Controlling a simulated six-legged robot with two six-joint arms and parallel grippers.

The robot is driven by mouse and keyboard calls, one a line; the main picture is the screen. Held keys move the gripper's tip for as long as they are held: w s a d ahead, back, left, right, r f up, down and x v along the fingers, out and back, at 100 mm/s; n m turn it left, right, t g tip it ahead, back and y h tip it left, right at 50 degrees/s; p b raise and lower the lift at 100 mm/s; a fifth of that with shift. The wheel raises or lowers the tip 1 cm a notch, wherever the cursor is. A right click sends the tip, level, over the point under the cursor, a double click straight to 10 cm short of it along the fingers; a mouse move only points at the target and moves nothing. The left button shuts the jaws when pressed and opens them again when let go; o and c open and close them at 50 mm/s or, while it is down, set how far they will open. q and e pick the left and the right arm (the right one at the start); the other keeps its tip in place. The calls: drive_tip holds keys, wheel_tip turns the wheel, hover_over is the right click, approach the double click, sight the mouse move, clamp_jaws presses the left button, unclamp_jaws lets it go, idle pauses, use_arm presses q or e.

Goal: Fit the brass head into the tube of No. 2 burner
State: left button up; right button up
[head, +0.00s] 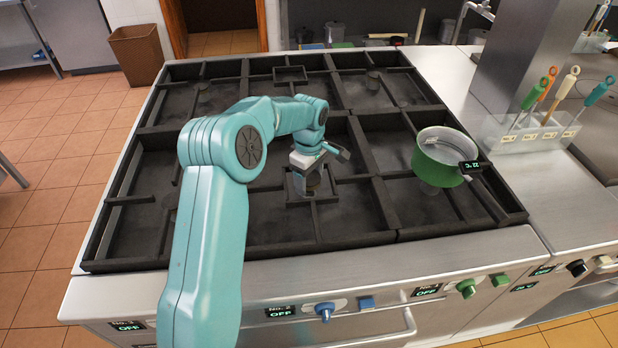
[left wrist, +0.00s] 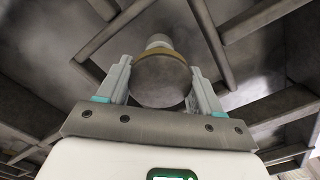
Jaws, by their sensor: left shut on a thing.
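My left gripper (head: 309,168) points down over the small square opening of the front-left grate, above the No. 2 label. It is shut on the burner head, whose dark round top (left wrist: 161,80) with a brass rim shows between the fingers in the left wrist view. A pale cylinder (left wrist: 159,41) shows beyond the head; I cannot tell whether it is the head's stem or the tube. In the head view a dark cylindrical part (head: 309,184) shows just below the fingers, within the square. Whether the head is seated is hidden. My right gripper is not in view.
Dark grate bars (head: 268,247) surround the gripper closely. A green pot (head: 439,157) with a 22 °C display stands on the front-right grate. Blue and green knobs (head: 325,312) line the front panel, with displays reading OFF. A clear utensil rack (head: 530,134) stands at right.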

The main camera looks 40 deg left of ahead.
sight(309, 188)
use_arm(q)
drive_tip(key=shift+f+b, duration=0.3)
drive_tip(key=shift+f, duration=0.1)
drive_tip(key=shift+f, duration=0.35)
drive_tip(key=shift+f+b, duration=1.15)
drive_tip(key=shift+f, duration=0.1)
drive_tip(key=o, duration=1.1)
drive_tip(key=shift+o, duration=0.2)
wheel_tip(309, 188, up, 16)
drive_tip(key=shift+r, duration=0.2)
drive_tip(key=shift+s, duration=0.1)
